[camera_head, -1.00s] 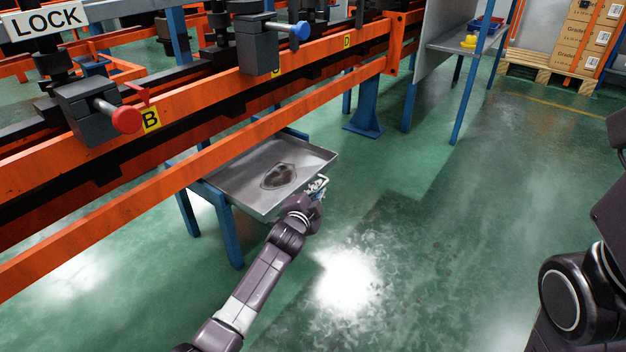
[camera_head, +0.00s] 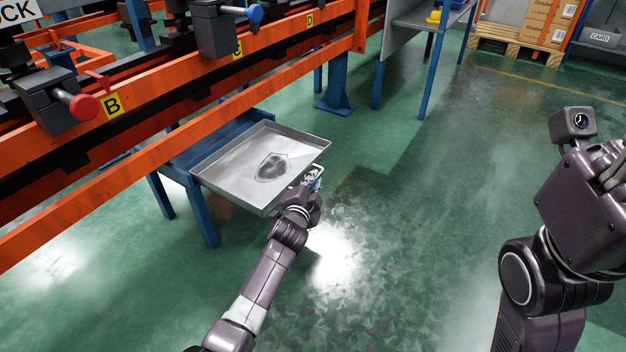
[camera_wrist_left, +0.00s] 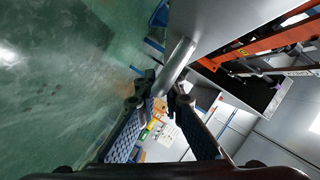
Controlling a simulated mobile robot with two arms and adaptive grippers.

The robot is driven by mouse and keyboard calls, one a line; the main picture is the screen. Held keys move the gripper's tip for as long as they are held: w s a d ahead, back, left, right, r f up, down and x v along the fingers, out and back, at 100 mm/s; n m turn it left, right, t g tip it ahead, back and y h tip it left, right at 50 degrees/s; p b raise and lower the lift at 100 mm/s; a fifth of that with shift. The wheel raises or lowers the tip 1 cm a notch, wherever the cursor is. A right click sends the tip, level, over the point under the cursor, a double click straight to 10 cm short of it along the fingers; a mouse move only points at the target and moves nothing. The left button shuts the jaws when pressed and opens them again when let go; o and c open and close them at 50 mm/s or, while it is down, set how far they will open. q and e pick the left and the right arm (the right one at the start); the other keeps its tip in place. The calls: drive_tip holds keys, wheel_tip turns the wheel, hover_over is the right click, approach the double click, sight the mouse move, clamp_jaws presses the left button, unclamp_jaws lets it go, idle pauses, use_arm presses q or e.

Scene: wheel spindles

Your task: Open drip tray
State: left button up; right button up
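The drip tray (camera_head: 225,160) is a shallow grey metal pan with a dark stain in it. It juts out of its blue stand (camera_head: 200,222) beyond the orange beam, and blue support shows behind it. My left gripper (camera_head: 313,178) is at the tray's front edge. In the left wrist view my left gripper (camera_wrist_left: 160,97) has its fingers closed around the tray's metal handle (camera_wrist_left: 178,62). The tray's underside also shows there (camera_wrist_left: 215,20). My right arm is at the right of the head view, and its gripper fingers are not seen.
Orange beams (camera_head: 140,180) with red (camera_head: 83,107) and blue knobs (camera_head: 254,14) run above and behind the tray. A blue post (camera_head: 335,85) and a shelf unit (camera_head: 425,20) stand farther back. Green floor in front and to the right is clear.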

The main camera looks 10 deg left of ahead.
use_arm(q)
drive_tip(key=o, duration=0.4)
drive_tip(key=shift+o, duration=0.2)
drive_tip(key=v, duration=1.2)
